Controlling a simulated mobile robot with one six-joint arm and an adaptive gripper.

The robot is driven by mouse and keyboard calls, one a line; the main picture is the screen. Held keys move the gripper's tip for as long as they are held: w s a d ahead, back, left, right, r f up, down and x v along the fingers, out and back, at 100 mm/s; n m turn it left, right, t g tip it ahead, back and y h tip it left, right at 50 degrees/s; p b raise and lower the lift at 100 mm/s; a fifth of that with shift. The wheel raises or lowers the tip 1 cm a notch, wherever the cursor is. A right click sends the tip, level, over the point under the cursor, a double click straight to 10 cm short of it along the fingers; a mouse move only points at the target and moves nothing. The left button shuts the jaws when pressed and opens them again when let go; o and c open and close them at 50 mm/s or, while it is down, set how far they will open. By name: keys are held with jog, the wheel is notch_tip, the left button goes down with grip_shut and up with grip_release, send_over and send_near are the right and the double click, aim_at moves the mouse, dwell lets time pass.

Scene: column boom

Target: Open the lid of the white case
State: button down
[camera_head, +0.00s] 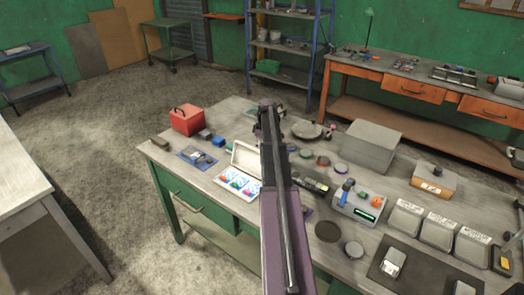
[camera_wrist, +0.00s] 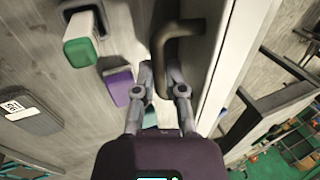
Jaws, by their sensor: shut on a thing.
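In the wrist view, my gripper (camera_wrist: 162,76) is shut on a dark curved handle (camera_wrist: 178,29). The handle is fixed to a long white panel (camera_wrist: 232,62), seen nearly edge-on. In the head view, the white case (camera_head: 222,181) is on the workbench just left of my arm, with coloured items showing in it. A pale panel (camera_head: 246,157) stands at its back and looks like its raised lid; my arm covers its right side. My gripper's fingers cannot be made out in the head view, so how far the lid is turned is unclear.
A red box (camera_head: 187,120) and a blue pouch (camera_head: 197,158) lie left of the case. A grey box (camera_head: 372,145) and a control box (camera_head: 358,204) stand right of my arm. In the wrist view, a purple block (camera_wrist: 119,87) and green block (camera_wrist: 80,51) are near the fingers.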

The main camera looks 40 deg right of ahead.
jog(key=shift+d+f, duration=0.2)
jog(key=shift+d, duration=0.25)
jog(key=c, duration=0.9)
grip_release()
jog(key=shift+c, duration=0.2)
jog(key=shift+o, duration=1.2)
jog(key=shift+w+d+f, duration=0.15)
jog(key=shift+d+f, duration=0.05)
jog(key=shift+f, duration=0.05)
jog(key=shift+a+r, duration=0.1)
jog(key=shift+a, duration=0.1)
jog(key=shift+r, duration=0.15)
